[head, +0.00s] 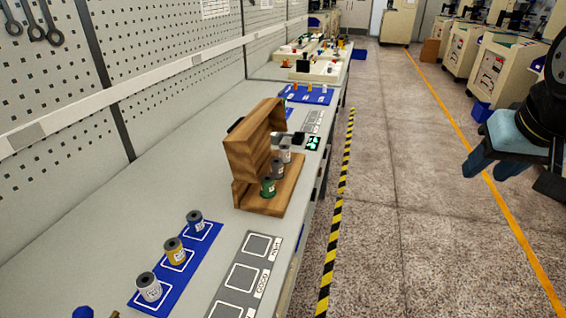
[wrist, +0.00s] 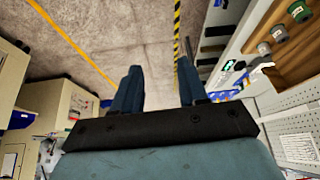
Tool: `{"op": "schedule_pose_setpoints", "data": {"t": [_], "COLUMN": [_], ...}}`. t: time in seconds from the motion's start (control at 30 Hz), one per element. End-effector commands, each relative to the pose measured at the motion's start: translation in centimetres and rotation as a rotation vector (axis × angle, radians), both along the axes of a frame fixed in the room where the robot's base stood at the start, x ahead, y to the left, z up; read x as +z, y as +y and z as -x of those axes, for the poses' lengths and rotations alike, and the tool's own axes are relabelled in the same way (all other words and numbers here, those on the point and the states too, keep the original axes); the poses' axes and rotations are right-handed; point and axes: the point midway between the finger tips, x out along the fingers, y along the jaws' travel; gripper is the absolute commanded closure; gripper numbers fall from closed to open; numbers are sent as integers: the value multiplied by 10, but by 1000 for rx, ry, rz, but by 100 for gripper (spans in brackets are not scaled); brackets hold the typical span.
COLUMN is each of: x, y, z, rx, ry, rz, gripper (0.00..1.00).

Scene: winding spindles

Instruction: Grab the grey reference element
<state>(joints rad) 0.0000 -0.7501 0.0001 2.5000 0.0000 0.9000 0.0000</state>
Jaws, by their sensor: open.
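An open wooden box (head: 243,165) stands on the bench with a row of small spindles in it. The grey one (head: 277,168), which fits the grey reference element, stands upright between a green spindle (head: 267,187) in front and a paler one (head: 285,153) behind. In the wrist view the grey one (wrist: 279,33) is at the upper right, beside the green one (wrist: 299,11). My gripper (head: 487,172) is open and empty over the floor, well to the right of the box. Its blue fingers (wrist: 160,85) show in the wrist view with only floor between them.
A blue mat (head: 205,236) nearer on the bench holds a blue, a yellow and a silver-white spindle. A grey labelled strip (head: 222,285) lies beside it. A perforated panel (head: 150,50) rises behind the bench. The floor (head: 400,200) right of the bench is clear.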

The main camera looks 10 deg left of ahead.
Motion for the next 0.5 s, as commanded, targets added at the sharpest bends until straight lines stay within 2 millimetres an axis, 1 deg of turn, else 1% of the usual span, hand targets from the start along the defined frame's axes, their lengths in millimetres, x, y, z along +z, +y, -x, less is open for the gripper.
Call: {"op": "schedule_pose_setpoints", "data": {"t": [0.07, 0.17, 0.27, 0.33, 0.47, 0.5], "x": [0, 0, -2, -4, -13, -16], "y": [0, 0, -1, -2, -3, -2], "z": [0, -2, -11, -25, -62, -75], "rx": [0, 0, 3, 13, 51, 67], "ry": [0, -1, -6, -15, -41, -51], "rz": [0, 4, 33, 74, 177, 209], "gripper": [57, 48, 38, 32, 31, 31]}}
